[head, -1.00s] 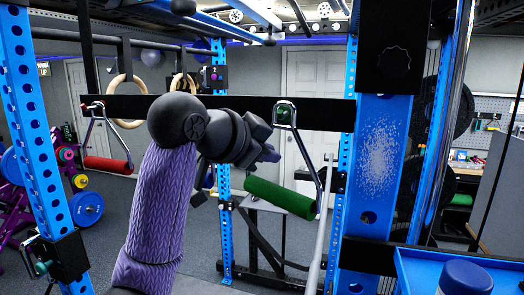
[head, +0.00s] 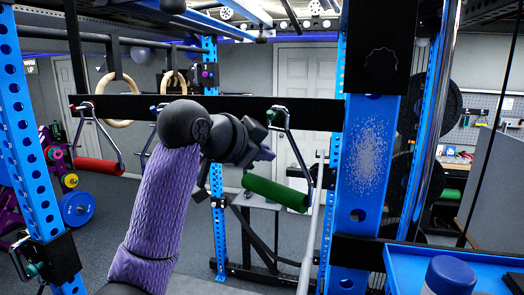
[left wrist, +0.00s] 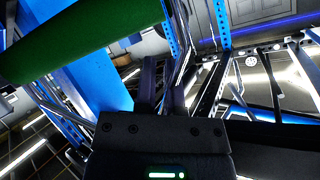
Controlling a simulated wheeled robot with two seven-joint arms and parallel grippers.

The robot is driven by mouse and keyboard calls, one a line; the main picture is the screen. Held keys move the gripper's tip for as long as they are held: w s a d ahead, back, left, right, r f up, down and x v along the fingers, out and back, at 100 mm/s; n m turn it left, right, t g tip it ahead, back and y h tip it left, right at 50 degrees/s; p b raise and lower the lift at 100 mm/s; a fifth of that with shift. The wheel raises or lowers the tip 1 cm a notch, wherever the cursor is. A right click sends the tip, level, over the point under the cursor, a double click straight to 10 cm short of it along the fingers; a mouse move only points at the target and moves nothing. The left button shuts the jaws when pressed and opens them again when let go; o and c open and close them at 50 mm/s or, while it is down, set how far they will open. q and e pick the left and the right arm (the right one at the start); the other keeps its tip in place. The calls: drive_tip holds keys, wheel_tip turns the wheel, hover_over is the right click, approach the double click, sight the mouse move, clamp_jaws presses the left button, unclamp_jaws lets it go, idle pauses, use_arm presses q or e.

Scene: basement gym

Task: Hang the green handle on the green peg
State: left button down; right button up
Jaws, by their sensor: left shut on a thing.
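The green handle (head: 276,193) has a green grip tube under a bent metal frame and hangs tilted below the black crossbar (head: 235,108). The top of its frame overlaps the green peg (head: 271,115) in the head view; I cannot tell if it is seated over the peg or just in front of it. My left gripper (head: 266,152) is shut at the left side of the handle's frame, above the grip tube. The gripped part is hidden by the fingers. In the left wrist view the green grip (left wrist: 85,38) fills the upper left, beside my fingers (left wrist: 162,85). My right gripper is out of view.
A red handle (head: 98,166) hangs at the bar's left end. A blue rack post (head: 365,160) stands right of the handle. A bottle (head: 450,275) stands on a blue tray (head: 495,264) at lower right.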

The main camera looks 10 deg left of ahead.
use_arm(q)
drive_tip(key=c, duration=0.7)
unclamp_jaws()
drive_tip(key=shift+o, duration=0.2)
drive_tip(key=shift+s, duration=0.1)
